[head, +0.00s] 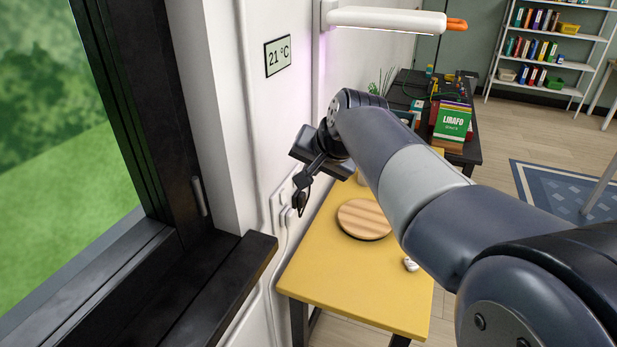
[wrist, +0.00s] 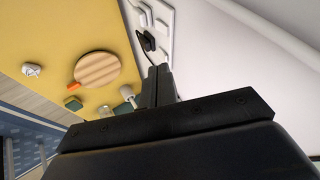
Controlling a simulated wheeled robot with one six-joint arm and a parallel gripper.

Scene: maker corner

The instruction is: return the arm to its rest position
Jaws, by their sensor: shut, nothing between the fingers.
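My gripper (head: 302,183) hangs at the end of my raised arm, close to the white wall and above the far left side of the yellow table (head: 330,283). In the wrist view my gripper's fingers (wrist: 161,72) are together, with nothing seen between them. They point toward the wall socket strip (wrist: 165,18), where a black plug (wrist: 147,41) sits. In the head view the socket strip (head: 279,212) is just below and left of the fingers; I cannot tell the exact gap.
A round wooden board (head: 362,219) and a small white object (head: 410,264) lie on the table. The dark window sill (head: 235,268) juts out at left. A white lamp (head: 388,20) hangs above my arm. A black desk (head: 470,150) stands behind.

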